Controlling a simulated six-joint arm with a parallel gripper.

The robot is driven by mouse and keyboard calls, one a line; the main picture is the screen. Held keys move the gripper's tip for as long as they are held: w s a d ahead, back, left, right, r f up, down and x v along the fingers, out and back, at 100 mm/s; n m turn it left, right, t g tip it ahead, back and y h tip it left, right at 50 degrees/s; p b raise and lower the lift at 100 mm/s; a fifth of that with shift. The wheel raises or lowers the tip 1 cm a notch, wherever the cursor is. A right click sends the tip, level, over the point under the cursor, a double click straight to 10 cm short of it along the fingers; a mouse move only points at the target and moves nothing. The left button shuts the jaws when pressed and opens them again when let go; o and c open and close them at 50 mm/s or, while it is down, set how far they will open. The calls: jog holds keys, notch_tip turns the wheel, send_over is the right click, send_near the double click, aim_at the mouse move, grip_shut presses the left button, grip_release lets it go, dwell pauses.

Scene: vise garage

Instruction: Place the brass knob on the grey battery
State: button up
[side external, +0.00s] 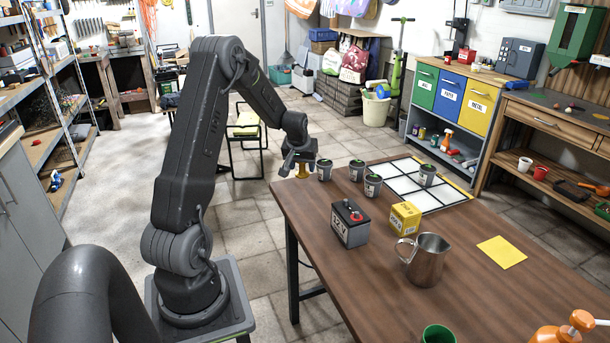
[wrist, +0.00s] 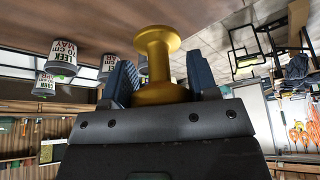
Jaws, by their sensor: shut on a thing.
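The brass knob (wrist: 157,62) is between the two fingers of my gripper (wrist: 158,80), which is shut on it in the wrist view. In the side external view my gripper (side external: 303,168) is near the table's far left edge, with the brass knob (side external: 302,173) showing small beneath it. The grey battery (side external: 350,223), with a dark top, a red knob-like terminal and "12V" on its side, stands upright on the table. My gripper is above and to the left of the battery, apart from it.
Several grey labelled cups stand near the gripper, such as one cup (side external: 325,171). A white gridded tray (side external: 425,190), a yellow box (side external: 405,218), a steel pitcher (side external: 425,259) and a yellow sheet (side external: 502,252) are on the wooden table (side external: 480,290).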

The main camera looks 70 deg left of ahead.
jog(key=s+d+r+m, duration=0.2)
jog(key=s+d+r, duration=0.1)
jog(key=d+r, duration=0.95)
send_over(351, 211)
notch_tip(351, 211, down, 8)
jog(key=r, duration=0.1)
jog(key=shift+t, duration=0.3)
jog(key=shift+f, duration=2.15)
jog(key=shift+f, duration=0.1)
jog(key=shift+f, duration=0.5)
jog(key=o, duration=1)
jog(key=shift+r, duration=0.1)
